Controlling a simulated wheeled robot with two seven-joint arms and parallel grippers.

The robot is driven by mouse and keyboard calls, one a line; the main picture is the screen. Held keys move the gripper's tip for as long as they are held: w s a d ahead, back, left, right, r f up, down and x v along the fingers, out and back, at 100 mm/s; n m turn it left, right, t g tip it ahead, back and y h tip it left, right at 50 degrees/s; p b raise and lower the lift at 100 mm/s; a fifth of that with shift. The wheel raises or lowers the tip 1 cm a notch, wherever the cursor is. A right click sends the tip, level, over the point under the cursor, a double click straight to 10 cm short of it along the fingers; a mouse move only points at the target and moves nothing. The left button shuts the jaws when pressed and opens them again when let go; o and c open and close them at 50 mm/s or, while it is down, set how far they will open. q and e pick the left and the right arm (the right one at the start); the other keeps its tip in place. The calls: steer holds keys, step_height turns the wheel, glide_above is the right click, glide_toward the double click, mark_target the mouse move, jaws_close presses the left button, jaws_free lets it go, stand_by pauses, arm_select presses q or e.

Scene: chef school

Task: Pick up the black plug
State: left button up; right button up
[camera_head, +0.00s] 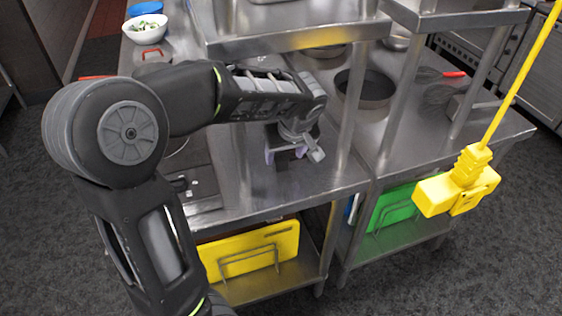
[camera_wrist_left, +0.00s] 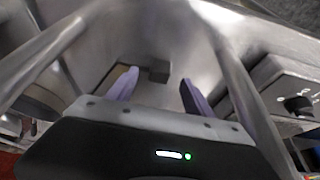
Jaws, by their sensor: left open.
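A small dark block, which looks like the black plug (camera_wrist_left: 158,70), lies on the steel worktop just beyond and between my left fingertips in the left wrist view. In the head view a dark patch shows at the same spot, mostly hidden by the gripper. My left gripper (camera_head: 286,155) points down over the worktop, near its front edge. Its purple fingers also show in the left wrist view (camera_wrist_left: 158,84); they are open with nothing between them that I can see clearly held. Whether the fingers touch the plug I cannot tell. My right gripper is not in view.
A steel shelf (camera_head: 300,38) on posts stands above the worktop, close to my left arm. A dark round pan (camera_head: 366,90) sits to the right. A yellow hanging power box (camera_head: 458,186) is at the right. Yellow (camera_head: 246,250) and green (camera_head: 396,205) boards stand on the lower shelf.

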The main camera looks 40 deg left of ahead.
mark_target(282, 161)
arm_select(q)
steer(key=shift+f, duration=0.15)
steer(key=p+x, duration=0.1)
steer(key=x, duration=0.4)
steer(key=shift+a, duration=0.1)
steer(key=shift+c, duration=0.6)
jaws_close()
stand_by(0.5)
